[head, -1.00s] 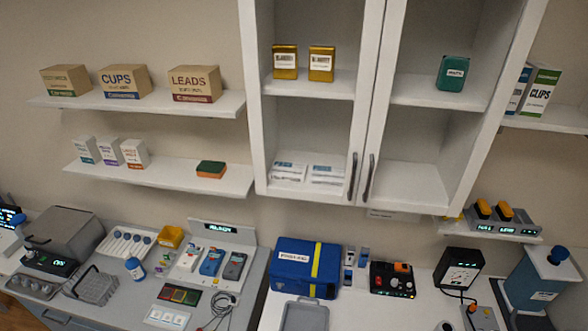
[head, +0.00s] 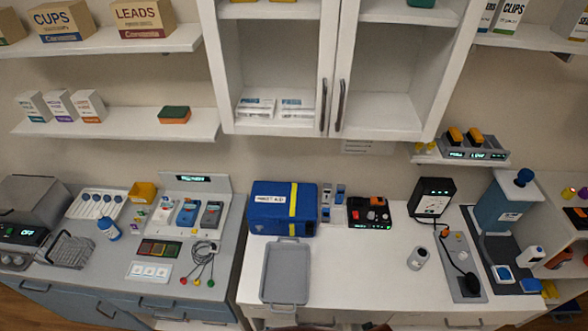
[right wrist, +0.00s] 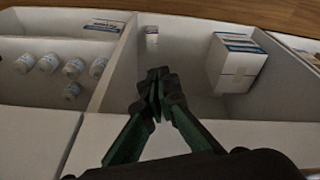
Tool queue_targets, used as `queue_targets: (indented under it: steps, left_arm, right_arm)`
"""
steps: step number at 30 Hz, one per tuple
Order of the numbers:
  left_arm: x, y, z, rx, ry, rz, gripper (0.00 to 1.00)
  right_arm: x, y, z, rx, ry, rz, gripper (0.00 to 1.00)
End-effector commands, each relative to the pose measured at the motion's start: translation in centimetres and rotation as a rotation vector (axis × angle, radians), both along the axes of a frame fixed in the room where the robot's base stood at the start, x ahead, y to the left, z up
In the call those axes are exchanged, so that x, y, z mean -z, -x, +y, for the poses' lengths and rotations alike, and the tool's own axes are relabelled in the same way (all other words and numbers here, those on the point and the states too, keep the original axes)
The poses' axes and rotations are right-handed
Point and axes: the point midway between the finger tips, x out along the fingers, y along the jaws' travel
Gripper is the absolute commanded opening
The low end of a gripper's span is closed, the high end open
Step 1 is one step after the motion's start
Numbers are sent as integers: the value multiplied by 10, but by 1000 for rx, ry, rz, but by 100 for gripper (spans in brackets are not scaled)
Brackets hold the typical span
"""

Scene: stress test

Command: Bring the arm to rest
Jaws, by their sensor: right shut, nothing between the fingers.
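My right gripper (right wrist: 160,82) shows in the right wrist view. Its dark green fingers are together, with nothing between them. It is in front of a light open compartment and apart from the things inside. A white box with a blue label (right wrist: 237,62) stands to the right of the fingertips, and a small white container (right wrist: 152,36) is beyond them. Neither gripper can be made out in the head view, and my left gripper is in no view.
A grey tray (head: 286,272) lies on the white counter in front of a blue case (head: 283,208). A small grey canister (head: 419,257) stands to the right. Several white jars (right wrist: 72,67) are in the left compartment. The counter between tray and canister is clear.

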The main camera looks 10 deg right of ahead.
Motion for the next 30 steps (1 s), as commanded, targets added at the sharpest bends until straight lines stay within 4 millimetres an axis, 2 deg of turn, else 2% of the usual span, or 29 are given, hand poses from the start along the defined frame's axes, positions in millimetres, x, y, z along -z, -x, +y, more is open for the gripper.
queue_targets:
  steps: [1,6,9,13,16,21,24,30]
  left_arm:
    - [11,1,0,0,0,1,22]
    - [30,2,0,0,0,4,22]
    - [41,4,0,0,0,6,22]
    - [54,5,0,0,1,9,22]
    - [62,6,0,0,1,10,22]
    - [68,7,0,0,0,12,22]
    - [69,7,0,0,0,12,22]
    - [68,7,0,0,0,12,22]
  right_arm:
    - [43,12,2,-6,-2,23,0]
    - [147,57,5,-25,-8,65,0]
    - [200,92,7,-37,-10,90,0]
    - [255,142,7,-51,-13,120,0]
    - [282,176,6,-61,-14,137,0]
    - [303,211,4,-71,-15,152,0]
    - [306,219,3,-73,-14,154,0]
    - [305,220,3,-73,-14,154,0]
